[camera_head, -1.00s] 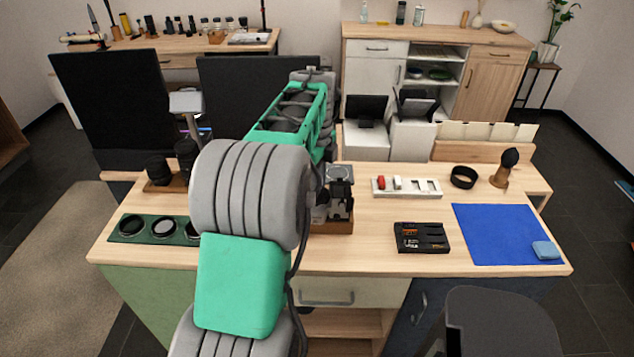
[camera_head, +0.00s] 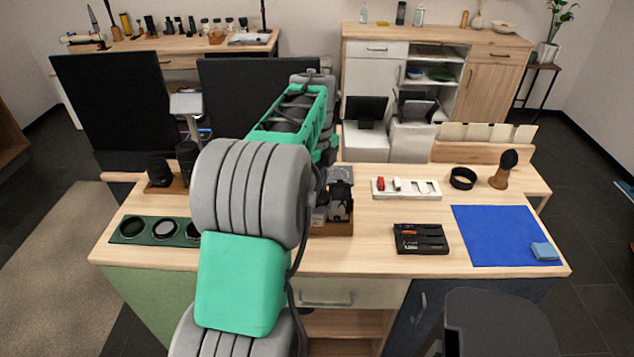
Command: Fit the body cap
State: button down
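My arm crosses the middle of the view and hides much of the table centre. Just right of its big grey joint, a dark and grey cluster (camera_head: 340,196) shows above a brown wooden tray (camera_head: 333,230). It looks like a camera body with the end of my arm close to it, but I cannot separate the two. My gripper's fingers cannot be made out, nor whether they hold anything. I cannot identify the body cap for certain. A black ring-shaped piece (camera_head: 463,170) lies on the table to the right.
A green tray (camera_head: 118,239) with several round dark pieces lies left. A white tray (camera_head: 407,195), a black tray (camera_head: 421,251), a blue mat (camera_head: 490,235) with a blue cloth (camera_head: 544,251), and a brush (camera_head: 504,168) are right. Two black lenses (camera_head: 187,160) stand left behind my arm.

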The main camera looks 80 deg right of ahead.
jog(key=shift+a+f+m+p, duration=0.2)
jog(key=shift+m+p, duration=0.15)
jog(key=shift+m, duration=0.55)
jog(key=shift+f+m, duration=0.15)
jog(key=shift+m, duration=0.15)
